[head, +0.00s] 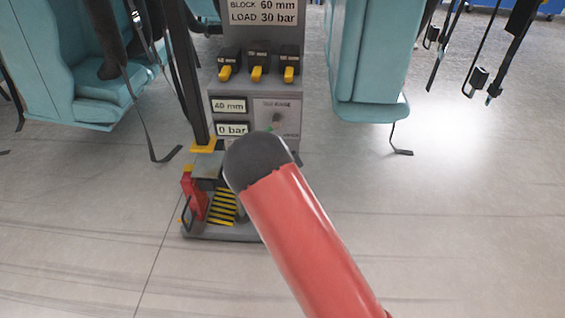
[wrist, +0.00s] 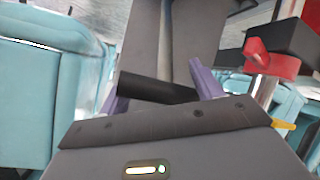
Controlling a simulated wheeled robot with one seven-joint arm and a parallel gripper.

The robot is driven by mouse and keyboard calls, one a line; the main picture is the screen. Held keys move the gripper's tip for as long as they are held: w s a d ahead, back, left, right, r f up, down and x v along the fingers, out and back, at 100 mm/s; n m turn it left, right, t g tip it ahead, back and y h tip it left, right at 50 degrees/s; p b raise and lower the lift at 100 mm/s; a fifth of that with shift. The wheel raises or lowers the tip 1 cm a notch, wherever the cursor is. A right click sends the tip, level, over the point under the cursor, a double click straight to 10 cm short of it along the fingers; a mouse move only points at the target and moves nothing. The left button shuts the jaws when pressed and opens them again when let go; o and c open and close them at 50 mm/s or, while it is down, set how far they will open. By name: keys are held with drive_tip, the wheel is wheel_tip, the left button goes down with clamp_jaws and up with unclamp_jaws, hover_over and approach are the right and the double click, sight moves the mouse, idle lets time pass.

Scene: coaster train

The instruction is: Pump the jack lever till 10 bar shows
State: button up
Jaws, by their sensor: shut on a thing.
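The jack (head: 194,195), with a red body, stands low on the dark base of the grey column in the head view. The pressure readout (head: 232,129) on the panel shows 0 bar. In the wrist view my gripper (wrist: 162,88) has its purple fingers on either side of a dark bar, the jack lever (wrist: 145,86), and is shut on it. A red part of the jack (wrist: 270,62) shows at the right of the wrist view. In the head view my own red arm hides my gripper and the lever.
A sign (head: 263,13) reads block 60 mm, load 30 bar. Teal seats (head: 370,60) with hanging straps flank the column. The grey floor (head: 470,230) at right is clear.

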drive_tip(key=shift+w+r, duration=0.15)
drive_tip(key=shift+r, duration=0.1)
drive_tip(key=o, duration=1.1)
drive_tip(key=shift+o, duration=1)
drive_tip(key=shift+f, duration=0.15)
drive_tip(key=v, duration=0.8)
